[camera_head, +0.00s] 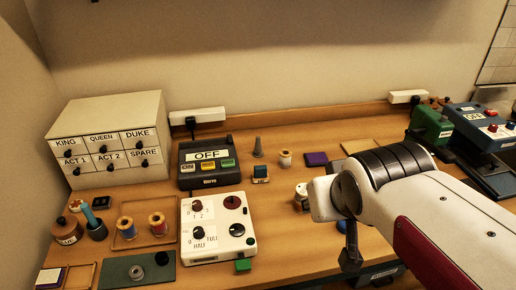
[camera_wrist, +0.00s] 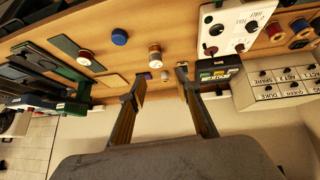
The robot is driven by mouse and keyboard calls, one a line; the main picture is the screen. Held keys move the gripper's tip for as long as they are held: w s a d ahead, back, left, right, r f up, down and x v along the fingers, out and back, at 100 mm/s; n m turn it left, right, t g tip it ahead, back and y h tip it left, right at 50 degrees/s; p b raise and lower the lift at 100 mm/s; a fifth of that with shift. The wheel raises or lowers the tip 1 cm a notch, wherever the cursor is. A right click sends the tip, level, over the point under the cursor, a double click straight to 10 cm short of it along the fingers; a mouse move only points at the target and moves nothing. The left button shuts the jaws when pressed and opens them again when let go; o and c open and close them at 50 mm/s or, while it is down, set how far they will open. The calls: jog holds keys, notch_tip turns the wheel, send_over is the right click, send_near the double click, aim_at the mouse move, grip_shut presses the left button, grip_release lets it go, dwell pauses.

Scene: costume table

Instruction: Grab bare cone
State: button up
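A bare grey cone (camera_head: 258,147) stands upright on the table, just right of the dark OFF box, in the head view. I cannot single it out surely in the wrist view, where two small pale things show between and beyond the fingers. My gripper (camera_wrist: 160,80) is open in the wrist view, its two fingers well apart with nothing held between them. In the head view my arm comes in from the right, and its end is right of and nearer than the cone; the fingertips are not clear there.
The OFF box (camera_head: 208,162) stands left of the cone. A small blue-topped item (camera_head: 261,173) is in front, a spool (camera_head: 286,158) to the right, and a purple box (camera_head: 316,158) beyond it. A white control panel (camera_head: 217,228) lies nearer. The wall is close behind.

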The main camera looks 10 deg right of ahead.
jog(key=w+d+r+t, duration=0.1)
jog(key=w+d+t, duration=0.1)
jog(key=w, duration=0.7)
jog(key=w+d+r+t, duration=0.1)
jog(key=w+d+r, duration=0.1)
jog(key=w, duration=0.6)
jog(key=n+t+y, duration=0.4)
jog(key=n+y, duration=0.1)
jog(key=y, duration=0.3)
send_over(258, 146)
jog(key=d+f+v, duration=0.1)
jog(key=v, duration=0.5)
notch_tip(258, 146, down, 15)
jog(key=shift+w+a+r, duration=0.2)
jog(key=shift+w+a, duration=0.05)
jog(key=shift+a, duration=0.1)
jog(key=shift+h, duration=0.3)
jog(key=shift+f, duration=2.9)
jog(key=shift+f, duration=0.15)
